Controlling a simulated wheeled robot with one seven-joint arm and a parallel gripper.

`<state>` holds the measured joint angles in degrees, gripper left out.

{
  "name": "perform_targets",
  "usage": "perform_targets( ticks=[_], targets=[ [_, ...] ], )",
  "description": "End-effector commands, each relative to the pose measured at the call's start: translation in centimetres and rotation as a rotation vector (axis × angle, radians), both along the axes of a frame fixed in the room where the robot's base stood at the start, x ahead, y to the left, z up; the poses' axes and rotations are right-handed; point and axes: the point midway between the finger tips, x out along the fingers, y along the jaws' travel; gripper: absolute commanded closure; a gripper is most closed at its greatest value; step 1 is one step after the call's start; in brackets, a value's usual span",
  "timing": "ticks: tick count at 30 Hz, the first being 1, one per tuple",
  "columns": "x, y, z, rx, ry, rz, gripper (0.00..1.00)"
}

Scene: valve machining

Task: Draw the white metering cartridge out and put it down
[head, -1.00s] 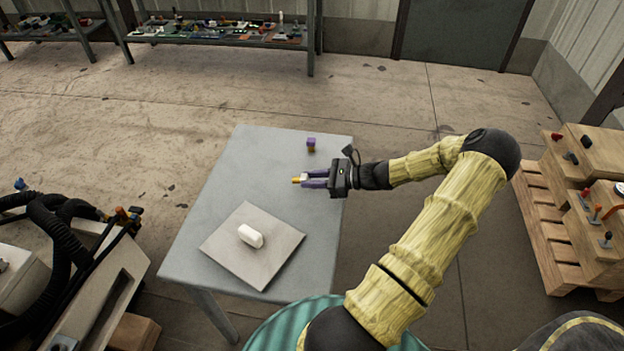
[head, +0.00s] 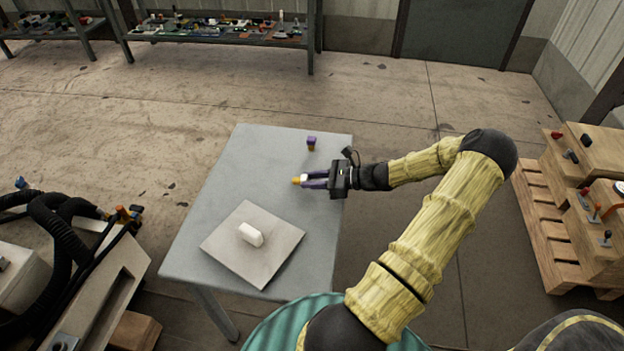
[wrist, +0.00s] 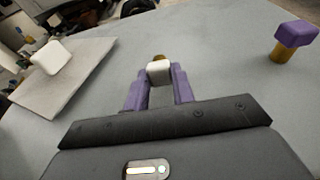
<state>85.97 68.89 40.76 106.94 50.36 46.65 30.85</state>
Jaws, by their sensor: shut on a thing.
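The white metering cartridge (wrist: 159,71) is a small white block with a yellow-brass end. My gripper (head: 306,179) is shut on it, with a purple finger on each side of the white part. In the head view the cartridge (head: 304,178) points left over the table, its yellow end outermost. In the wrist view the brass part shows just beyond the white block. I cannot tell whether it touches the table. A larger white rounded body (head: 251,235) lies on a square grey plate (head: 270,264), apart from my gripper and to its lower left.
A purple-headed cartridge with a brass stem (head: 312,143) stands on the grey table (head: 222,185), beyond my gripper. A machine with black hoses (head: 68,230) is at the left, and a pallet with wooden blocks (head: 560,220) is at the right.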

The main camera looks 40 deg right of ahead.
Motion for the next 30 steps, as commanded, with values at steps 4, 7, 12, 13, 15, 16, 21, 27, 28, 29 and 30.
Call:
perform_targets(
  ticks=[4,7,12,13,15,16,21,27,28,29,30],
  targets=[
    [0.0,0.0,0.0,0.000,0.000,0.000,1.00],
    [0.0,0.0,0.0,0.000,0.000,0.000,0.56],
    [0.0,0.0,0.0,0.000,0.000,-0.001,0.50],
    [0.0,0.0,0.0,0.000,0.000,-0.001,0.50],
    [0.0,0.0,0.0,0.000,0.000,0.000,0.50],
    [0.0,0.0,0.0,0.000,0.000,0.000,0.50],
    [-0.5,-0.5,0.2,-0.001,-0.001,0.000,0.50],
    [-2.7,-2.5,1.1,-0.003,0.000,0.000,0.50],
    [-3.1,-2.9,1.2,-0.003,0.001,-0.002,0.50],
    [-3.6,-3.2,1.4,-0.002,0.000,-0.001,0.50],
    [-4.2,-3.8,1.6,-0.003,0.001,-0.001,0.50]
  ],
)
